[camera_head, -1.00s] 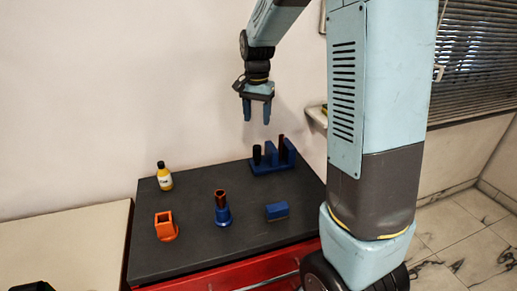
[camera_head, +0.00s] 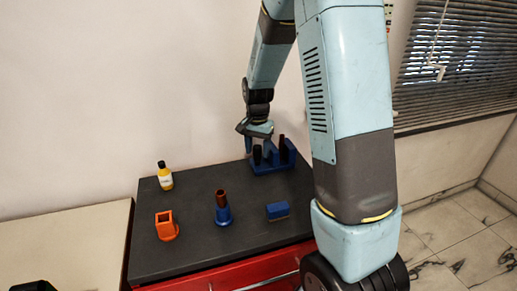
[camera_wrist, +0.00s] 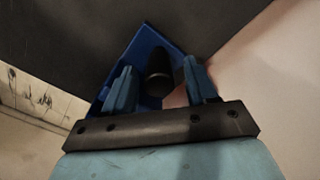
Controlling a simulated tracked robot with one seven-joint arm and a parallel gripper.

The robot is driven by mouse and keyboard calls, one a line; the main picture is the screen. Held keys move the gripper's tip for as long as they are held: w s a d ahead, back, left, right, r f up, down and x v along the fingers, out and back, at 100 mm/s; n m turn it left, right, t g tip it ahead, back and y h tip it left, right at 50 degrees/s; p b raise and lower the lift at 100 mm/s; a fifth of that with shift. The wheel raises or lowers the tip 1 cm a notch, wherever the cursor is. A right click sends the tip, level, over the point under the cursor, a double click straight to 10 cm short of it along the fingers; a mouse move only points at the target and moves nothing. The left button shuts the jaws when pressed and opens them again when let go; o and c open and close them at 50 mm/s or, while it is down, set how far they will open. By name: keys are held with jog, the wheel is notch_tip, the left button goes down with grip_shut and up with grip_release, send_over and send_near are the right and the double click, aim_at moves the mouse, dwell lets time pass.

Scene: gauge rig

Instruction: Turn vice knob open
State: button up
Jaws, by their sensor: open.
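The blue vice (camera_head: 288,151) stands at the back right of the dark tabletop in the head view. Its black knob (camera_head: 257,155) is at its left end. A dark reddish-brown upright piece (camera_head: 282,143) stands by its blue jaws. My gripper (camera_head: 257,147) is open and pointing down, right at the knob. In the wrist view, the dark rounded knob (camera_wrist: 158,78) shows between the two blue fingers of my gripper (camera_wrist: 159,66). The blue vice body (camera_wrist: 147,42) lies beyond it. Whether either finger touches the knob I cannot tell.
An orange holder (camera_head: 166,227), a blue stand with a brown tube (camera_head: 222,211), a small blue block (camera_head: 277,210) and a yellow bottle (camera_head: 165,177) stand on the dark tabletop (camera_head: 190,258). The wall is close behind the vice.

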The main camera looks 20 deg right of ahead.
jog(key=c, duration=1)
jog(key=shift+d, duration=0.1)
jog(key=shift+c, duration=0.3)
jog(key=shift+n, duration=0.4)
jog(key=n, duration=0.4)
jog(key=shift+n, duration=0.4)
jog(key=n, duration=0.4)
jog(key=shift+n, duration=0.3)
